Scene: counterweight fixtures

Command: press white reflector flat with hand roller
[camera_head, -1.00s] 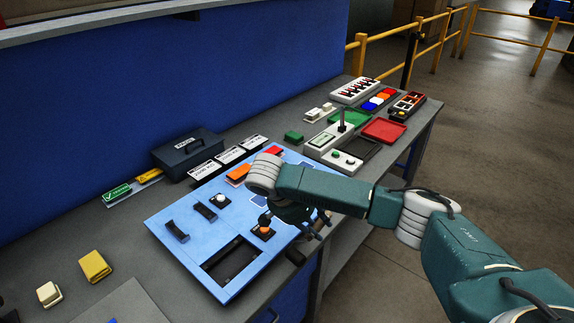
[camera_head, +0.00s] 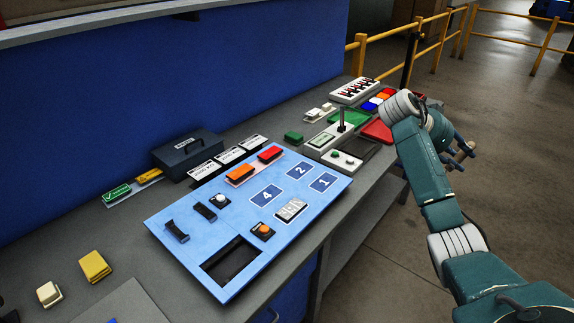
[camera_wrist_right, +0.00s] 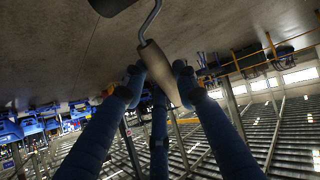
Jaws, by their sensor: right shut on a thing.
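The light blue panel (camera_head: 215,265) lies on the grey bench. A white rectangular piece with grey markings (camera_head: 291,209), which looks like the white reflector, lies on it near the front right edge; whether it is fully flat I cannot tell. My right gripper (camera_head: 462,154) is out past the bench's right edge, well away from the panel. In the right wrist view the gripper (camera_wrist_right: 160,80) is shut on the hand roller's tan handle (camera_wrist_right: 155,62). A bent metal rod leads to the dark roller (camera_wrist_right: 112,3), cut off by the top edge. My left gripper is out of view.
The panel also bears numbered blue squares (camera_head: 300,170), orange and red blocks (camera_head: 241,174), buttons, black brackets and a dark rectangular opening (camera_head: 231,262). Behind it stands a dark box (camera_head: 187,152). Green and red trays (camera_head: 377,130) lie at the bench's far end. Yellow rails (camera_head: 440,40) stand beyond.

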